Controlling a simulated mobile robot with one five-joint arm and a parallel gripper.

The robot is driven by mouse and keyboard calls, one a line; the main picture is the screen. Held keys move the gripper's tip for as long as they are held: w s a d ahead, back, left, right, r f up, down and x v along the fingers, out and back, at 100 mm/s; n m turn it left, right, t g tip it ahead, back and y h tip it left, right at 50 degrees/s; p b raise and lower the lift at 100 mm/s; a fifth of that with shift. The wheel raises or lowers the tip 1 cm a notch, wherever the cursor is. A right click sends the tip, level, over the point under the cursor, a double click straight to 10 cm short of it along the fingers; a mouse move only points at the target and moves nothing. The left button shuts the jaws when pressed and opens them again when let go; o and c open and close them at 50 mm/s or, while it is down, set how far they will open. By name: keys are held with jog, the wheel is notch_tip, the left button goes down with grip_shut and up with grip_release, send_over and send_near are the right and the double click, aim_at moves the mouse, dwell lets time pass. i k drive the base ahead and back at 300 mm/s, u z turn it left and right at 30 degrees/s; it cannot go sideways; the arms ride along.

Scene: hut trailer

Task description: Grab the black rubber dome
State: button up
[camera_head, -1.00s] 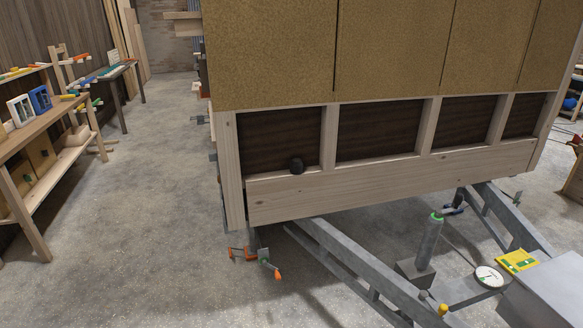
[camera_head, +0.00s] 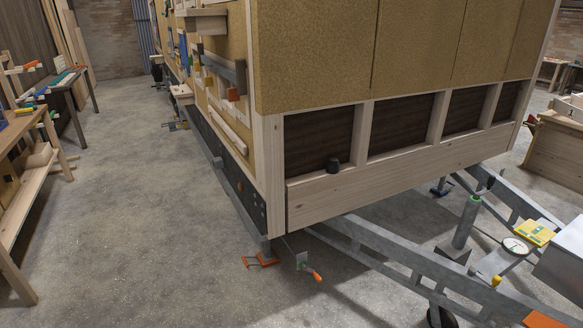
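The black rubber dome (camera_head: 333,165) is a small dark rounded piece. It sits on the top edge of the pale lower board (camera_head: 400,168) on the near end of the hut trailer, in front of a dark recessed panel (camera_head: 318,138). My gripper is not in view.
Metal drawbar beams (camera_head: 385,250) stick out low at the trailer's front right. An orange-handled clamp (camera_head: 262,260) juts out near the trailer's corner. A wooden workbench (camera_head: 30,190) stands at the left. The concrete floor (camera_head: 140,190) between bench and trailer is clear.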

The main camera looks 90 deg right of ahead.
aim_at(333, 166)
jog(key=z, duration=0.05)
jog(key=i, duration=1.1)
jog(key=z, duration=3.25)
jog(key=i, duration=0.8)
jog(key=u, duration=0.05)
